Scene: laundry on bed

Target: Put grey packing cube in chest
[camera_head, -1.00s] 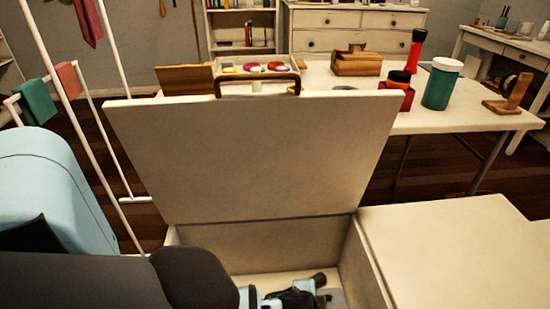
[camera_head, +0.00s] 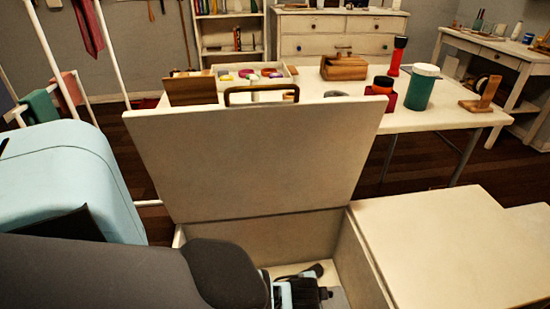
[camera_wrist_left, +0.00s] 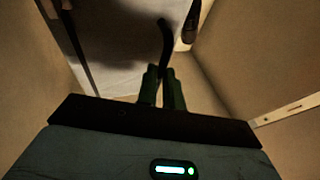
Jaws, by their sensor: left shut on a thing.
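The chest (camera_head: 352,250) stands open in the head view, with its pale lid (camera_head: 255,155) raised. My left arm reaches in from the left, and my left gripper (camera_head: 305,292) is low inside the chest. In the left wrist view its green fingers (camera_wrist_left: 163,85) are close together on a dark, curved strap-like piece (camera_wrist_left: 165,45). A grey surface (camera_wrist_left: 115,45) beyond the fingers appears to be the grey packing cube. In the head view a grey patch (camera_head: 340,298) shows beside the gripper; most of it is hidden. My right gripper is out of view.
A dark object (camera_head: 318,270) lies by the chest's far wall. A pale flat surface (camera_head: 440,245) adjoins the chest on the right. A light-blue rounded object (camera_head: 65,170) stands at left. Behind the lid, a white table (camera_head: 430,118) holds a green jar (camera_head: 421,88) and other items.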

